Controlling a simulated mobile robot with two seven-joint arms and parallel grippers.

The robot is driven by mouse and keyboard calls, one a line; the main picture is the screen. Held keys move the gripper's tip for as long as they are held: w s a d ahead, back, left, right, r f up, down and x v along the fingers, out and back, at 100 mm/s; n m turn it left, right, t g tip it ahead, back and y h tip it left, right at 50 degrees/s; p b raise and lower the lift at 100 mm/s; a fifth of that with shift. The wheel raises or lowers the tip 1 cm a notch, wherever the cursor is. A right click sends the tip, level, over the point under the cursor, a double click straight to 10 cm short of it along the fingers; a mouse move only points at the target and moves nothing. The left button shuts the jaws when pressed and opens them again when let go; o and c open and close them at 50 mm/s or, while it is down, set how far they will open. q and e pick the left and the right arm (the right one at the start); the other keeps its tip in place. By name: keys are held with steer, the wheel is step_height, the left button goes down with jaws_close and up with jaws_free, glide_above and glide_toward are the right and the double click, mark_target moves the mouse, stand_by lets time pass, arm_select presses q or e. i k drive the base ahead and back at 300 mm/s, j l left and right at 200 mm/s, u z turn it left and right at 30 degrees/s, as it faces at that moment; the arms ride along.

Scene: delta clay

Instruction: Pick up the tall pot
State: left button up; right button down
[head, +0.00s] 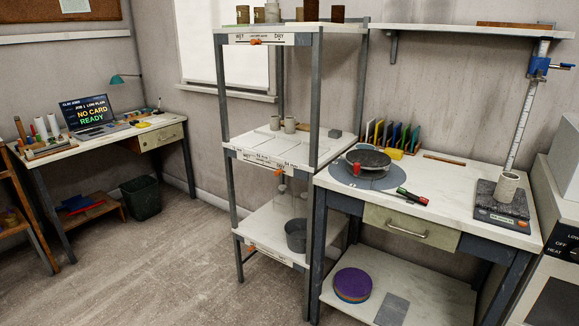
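Several pots are in view, and I cannot tell for sure which is the tall pot. A pale upright cylinder-shaped pot (508,188) stands on the dark scale (500,208) at the right of the workbench, beside a vertical measuring post. Neither of my grippers is in view.
The rack (315,100) has labelled shelves; a grey bucket (297,235) sits low in it. The workbench (460,180) holds a dark round disc (368,159), a red-and-green tool (412,196) and coloured upright slabs. A desk with a laptop (88,114) stands left. Open floor lies at front left.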

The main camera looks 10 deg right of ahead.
mark_target(508, 182)
steer(key=z, duration=1.6)
steer(key=i+l, duration=0.1)
steer(key=i, duration=0.45)
steer(key=i+l+u, duration=0.15)
steer(key=i+u, duration=0.2)
steer(key=i+l+u, duration=0.2)
steer(key=i+u, duration=0.25)
steer(key=u, duration=0.35)
